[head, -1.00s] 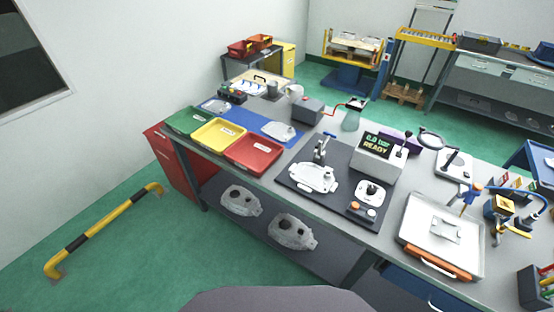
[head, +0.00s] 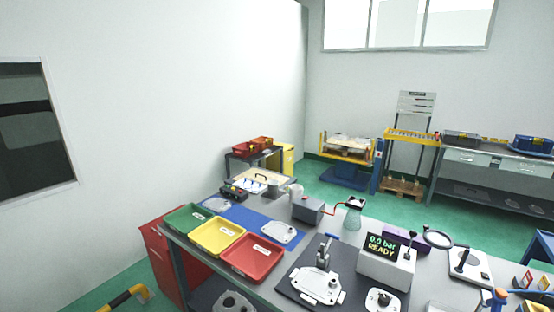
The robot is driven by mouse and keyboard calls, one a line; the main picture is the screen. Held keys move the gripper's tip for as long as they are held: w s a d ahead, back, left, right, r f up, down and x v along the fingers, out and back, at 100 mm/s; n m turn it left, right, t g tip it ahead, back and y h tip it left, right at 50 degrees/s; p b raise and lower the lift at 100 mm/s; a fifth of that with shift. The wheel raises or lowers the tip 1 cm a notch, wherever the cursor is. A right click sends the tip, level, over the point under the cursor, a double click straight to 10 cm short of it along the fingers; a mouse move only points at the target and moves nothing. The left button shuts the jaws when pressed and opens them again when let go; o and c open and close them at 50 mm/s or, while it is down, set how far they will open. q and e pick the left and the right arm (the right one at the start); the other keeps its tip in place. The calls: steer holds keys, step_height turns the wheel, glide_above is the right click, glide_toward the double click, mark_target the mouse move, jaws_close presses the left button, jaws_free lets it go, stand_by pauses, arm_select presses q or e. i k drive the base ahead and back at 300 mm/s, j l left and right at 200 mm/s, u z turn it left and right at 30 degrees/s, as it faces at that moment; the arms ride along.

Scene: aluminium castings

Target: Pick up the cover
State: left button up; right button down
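Several flat silver cast pieces that look like covers are in the head view. One cover (head: 277,233) lies flat on the blue mat (head: 243,214), behind the red tray. Another cast piece (head: 216,204) lies at the mat's left end, behind the green tray. A larger cast plate (head: 318,286) sits on the dark fixture board by an upright clamp (head: 323,252). I cannot tell which of these is the task's cover. Neither of my grippers is in view.
Green (head: 187,219), yellow (head: 217,237) and red (head: 252,258) trays line the bench's front left. A grey box (head: 308,210), a flask (head: 352,217) and a display unit reading READY (head: 384,263) stand farther right. A yellow-black rail (head: 126,298) stands on the floor.

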mark_target(324, 287)
steer(key=l+z, duration=0.3)
steer(key=z, duration=0.15)
steer(key=i+l+z, duration=0.1)
steer(key=l+z, duration=0.3)
steer(key=j, duration=0.1)
